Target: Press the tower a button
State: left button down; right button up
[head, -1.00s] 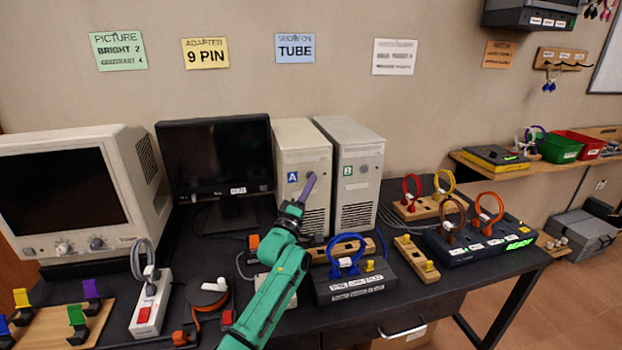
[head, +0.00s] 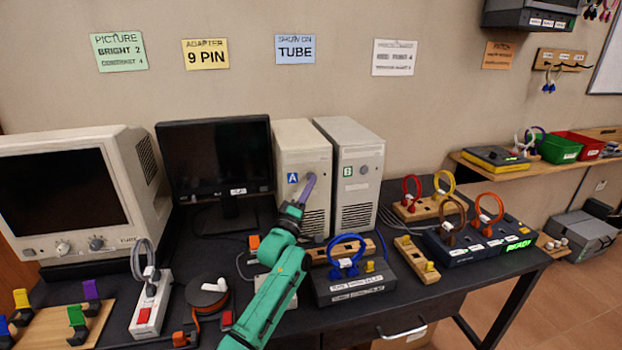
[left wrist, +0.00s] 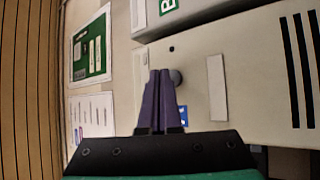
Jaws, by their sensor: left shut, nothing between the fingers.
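Tower A (head: 290,160) is a beige computer case with a blue "A" label, standing beside tower B (head: 345,150), which has a green "B" label. My left gripper (head: 312,177) is shut and empty, its purple fingers pointing at the upper front of tower A. In the left wrist view, the fingertips (left wrist: 160,76) are in front of tower A's face (left wrist: 225,60). In the head view the fingers cover the button. My right gripper is out of view.
A black flat monitor (head: 215,155) and a beige tube monitor (head: 60,190) stand left of the towers. A black box with blue cable loops (head: 350,288) sits in front. A wooden rack with red and yellow loops (head: 420,207) is to the right.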

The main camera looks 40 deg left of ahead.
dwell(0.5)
pick_arm(q)
jog(key=shift+w+a+b, duration=0.25)
jog(key=shift+a+b, duration=0.15)
jog(key=shift+a, duration=0.1)
dwell(0.4)
jog(key=shift+s+d+p, duration=0.3)
jog(key=shift+d+p, duration=0.15)
jog(key=shift+d, duration=0.1)
jog(key=s+d+p, duration=0.1)
jog(key=d+p, duration=0.1)
jog(key=s+d+p, duration=0.2)
jog(key=d, duration=0.1)
jog(key=shift+s+p, duration=0.2)
jog(key=shift+p, duration=0.15)
